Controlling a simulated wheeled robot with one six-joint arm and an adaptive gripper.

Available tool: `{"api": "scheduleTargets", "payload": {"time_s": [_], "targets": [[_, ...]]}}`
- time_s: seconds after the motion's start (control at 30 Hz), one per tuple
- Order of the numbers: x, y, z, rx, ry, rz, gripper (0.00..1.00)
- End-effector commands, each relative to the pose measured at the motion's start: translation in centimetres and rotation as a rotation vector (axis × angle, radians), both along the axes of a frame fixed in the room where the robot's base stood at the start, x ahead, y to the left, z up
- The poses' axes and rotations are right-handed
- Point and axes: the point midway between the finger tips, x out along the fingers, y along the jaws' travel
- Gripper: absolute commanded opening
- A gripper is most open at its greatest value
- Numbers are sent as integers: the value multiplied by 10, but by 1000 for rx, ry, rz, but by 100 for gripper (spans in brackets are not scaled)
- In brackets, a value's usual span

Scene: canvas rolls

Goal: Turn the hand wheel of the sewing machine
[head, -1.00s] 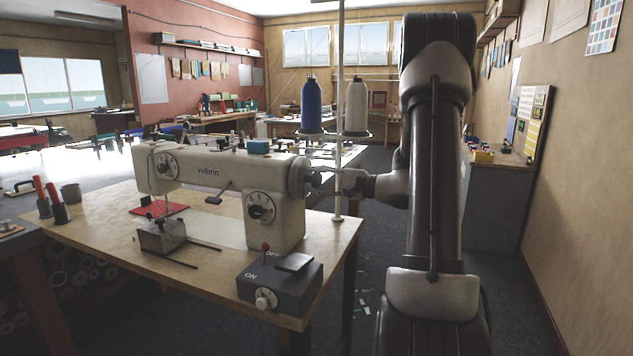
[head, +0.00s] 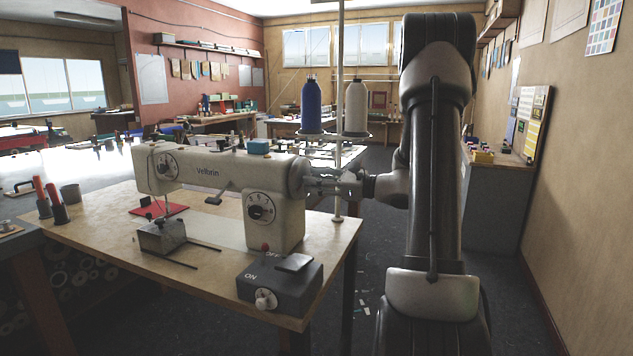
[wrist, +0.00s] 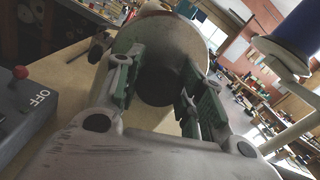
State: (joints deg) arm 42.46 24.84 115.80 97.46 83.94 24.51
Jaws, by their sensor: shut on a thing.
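The white sewing machine (head: 225,180) stands on a wooden table, with "Velbrin" on its arm. Its grey hand wheel (head: 296,177) is on the machine's right end. My gripper (head: 311,182) reaches it from the right, level with the wheel. In the wrist view the hand wheel (wrist: 160,75) shows as a large round face, and my gripper (wrist: 163,85) has its green-padded fingers on two sides of it, shut on the wheel. The exact contact at the fingertips is partly hidden.
A dark control box (head: 280,283) marked ON and OFF sits at the table's front right. A thread stand pole (head: 339,200) with blue (head: 311,105) and white (head: 356,105) cones rises close behind my gripper. The floor right of the table is open.

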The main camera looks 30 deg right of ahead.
Motion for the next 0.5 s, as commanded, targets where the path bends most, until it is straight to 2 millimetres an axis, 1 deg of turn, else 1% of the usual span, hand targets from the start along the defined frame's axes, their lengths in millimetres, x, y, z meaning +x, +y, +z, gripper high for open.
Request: {"api": "scheduleTargets", "payload": {"time_s": [0.5], "targets": [[0,-1,-1,373,293,-1,15]]}}
